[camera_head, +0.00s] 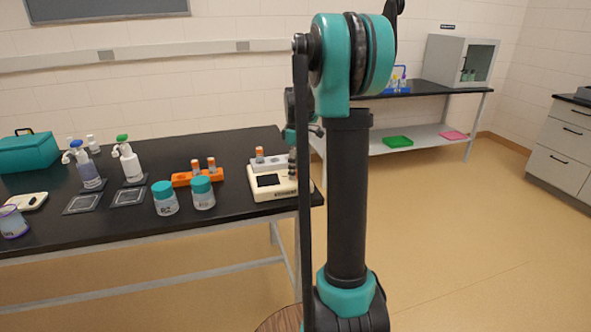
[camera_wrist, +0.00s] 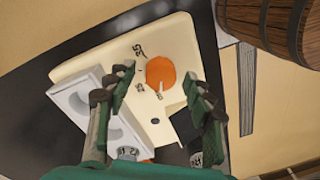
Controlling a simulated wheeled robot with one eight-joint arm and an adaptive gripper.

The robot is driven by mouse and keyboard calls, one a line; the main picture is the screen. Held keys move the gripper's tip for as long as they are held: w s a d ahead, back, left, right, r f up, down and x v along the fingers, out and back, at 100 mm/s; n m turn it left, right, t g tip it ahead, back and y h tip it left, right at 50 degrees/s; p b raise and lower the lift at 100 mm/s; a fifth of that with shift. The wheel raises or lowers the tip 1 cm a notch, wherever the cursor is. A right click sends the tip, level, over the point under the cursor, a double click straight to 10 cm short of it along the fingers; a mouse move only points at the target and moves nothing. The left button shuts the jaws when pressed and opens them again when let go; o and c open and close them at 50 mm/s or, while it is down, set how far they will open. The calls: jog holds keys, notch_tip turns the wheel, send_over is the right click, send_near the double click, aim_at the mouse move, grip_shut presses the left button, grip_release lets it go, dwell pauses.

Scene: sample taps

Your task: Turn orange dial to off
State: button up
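The orange dial (camera_wrist: 160,72) sits on a cream device in the wrist view, with dark printed marks beside it and a small pale mark at its lower edge. I cannot read its setting for sure. My gripper (camera_wrist: 159,79) is open, with one finger on each side of the dial and visible room between. I cannot tell whether either finger touches it. In the head view the cream device (camera_head: 264,194) stands at the right end of the black table, with a dark display. My gripper is over its right part there, and the dial is hidden.
A grey block (camera_wrist: 88,108) with round wells lies against the device. A wooden barrel (camera_wrist: 270,22) stands beyond the table edge. In the head view, an orange rack (camera_head: 182,179), two teal-lidded jars (camera_head: 203,197) and pump bottles (camera_head: 130,165) stand left of the device.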

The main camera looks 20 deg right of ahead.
notch_tip(320, 180, up, 12)
jog(key=shift+w+d, duration=0.2)
jog(key=shift+w, duration=0.1)
dwell(0.4)
jog(key=shift+f, duration=0.1)
jog(key=s+a+f+m+t, duration=0.2)
jog(key=s+f+m, duration=0.3)
jog(key=s+f, duration=0.6)
jog(key=s+a+f+m+t, duration=0.2)
jog(key=s+a+f+m, duration=0.3)
jog(key=s+f, duration=0.7)
jog(key=s+m, duration=0.1)
jog(key=s, duration=0.3)
jog(key=shift+s+a+t, duration=0.15)
jog(key=shift+s+t, duration=0.25)
